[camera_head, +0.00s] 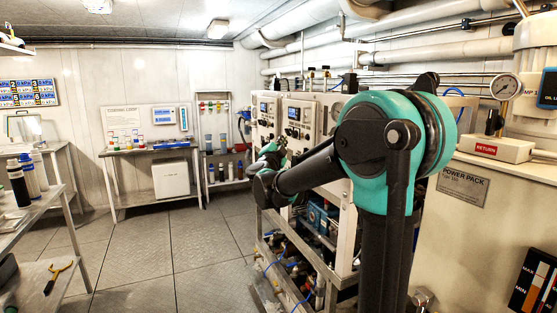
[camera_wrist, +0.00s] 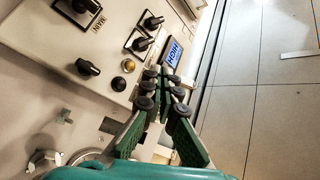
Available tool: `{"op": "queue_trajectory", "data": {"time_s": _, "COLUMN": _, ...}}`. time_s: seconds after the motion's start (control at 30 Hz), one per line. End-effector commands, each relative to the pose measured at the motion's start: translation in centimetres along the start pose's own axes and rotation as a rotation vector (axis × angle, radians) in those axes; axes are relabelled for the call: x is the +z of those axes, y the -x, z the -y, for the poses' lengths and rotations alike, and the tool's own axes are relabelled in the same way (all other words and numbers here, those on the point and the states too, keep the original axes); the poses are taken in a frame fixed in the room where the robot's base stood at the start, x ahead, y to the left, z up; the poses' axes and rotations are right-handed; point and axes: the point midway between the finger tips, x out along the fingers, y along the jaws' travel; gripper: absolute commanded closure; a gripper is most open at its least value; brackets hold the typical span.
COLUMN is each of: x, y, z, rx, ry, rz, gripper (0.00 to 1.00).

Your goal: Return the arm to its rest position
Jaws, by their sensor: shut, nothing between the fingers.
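My arm, teal and black, reaches away from the camera in the head view, toward the machine's control panel (camera_head: 296,118). My gripper (camera_wrist: 164,78) shows in the wrist view with its two green fingers shut and nothing visible between them. In the head view the arm's far end is small and partly hidden by my own links.
Black switches (camera_wrist: 140,44) and a brass button (camera_wrist: 128,66) sit close to the fingers. A power pack cabinet (camera_head: 470,215) with a gauge (camera_head: 505,86) stands right of the arm. Pipes (camera_head: 400,50) run above. The tiled floor (camera_head: 170,255) to the left is mostly clear.

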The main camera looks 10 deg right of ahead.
Motion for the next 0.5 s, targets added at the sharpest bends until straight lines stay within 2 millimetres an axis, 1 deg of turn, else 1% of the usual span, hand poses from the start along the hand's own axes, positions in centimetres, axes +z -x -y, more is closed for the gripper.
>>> {"op": "queue_trajectory", "data": {"time_s": 0.07, "x": 0.4, "y": 1.0, "z": 0.1, "rx": -0.065, "ry": 0.042, "rz": 0.075, "gripper": 1.00}}
{"op": "queue_trajectory", "data": {"time_s": 0.13, "x": 1.3, "y": 2.5, "z": 0.0, "rx": -0.133, "ry": 0.095, "rz": 0.172, "gripper": 1.00}}
{"op": "queue_trajectory", "data": {"time_s": 0.17, "x": 1.8, "y": 3.3, "z": -0.2, "rx": -0.159, "ry": 0.122, "rz": 0.217, "gripper": 1.00}}
{"op": "queue_trajectory", "data": {"time_s": 0.27, "x": 3.7, "y": 6.5, "z": -1.7, "rx": -0.226, "ry": 0.218, "rz": 0.376, "gripper": 1.00}}
{"op": "queue_trajectory", "data": {"time_s": 0.3, "x": 4.5, "y": 8.0, "z": -2.6, "rx": -0.244, "ry": 0.258, "rz": 0.441, "gripper": 1.00}}
{"op": "queue_trajectory", "data": {"time_s": 0.37, "x": 5.6, "y": 10.4, "z": -4.4, "rx": -0.260, "ry": 0.323, "rz": 0.541, "gripper": 1.00}}
{"op": "queue_trajectory", "data": {"time_s": 0.4, "x": 6.3, "y": 12.2, "z": -5.9, "rx": -0.263, "ry": 0.366, "rz": 0.610, "gripper": 1.00}}
{"op": "queue_trajectory", "data": {"time_s": 0.47, "x": 7.2, "y": 14.9, "z": -8.5, "rx": -0.257, "ry": 0.434, "rz": 0.712, "gripper": 1.00}}
{"op": "queue_trajectory", "data": {"time_s": 0.5, "x": 7.6, "y": 16.9, "z": -10.4, "rx": -0.246, "ry": 0.479, "rz": 0.780, "gripper": 1.00}}
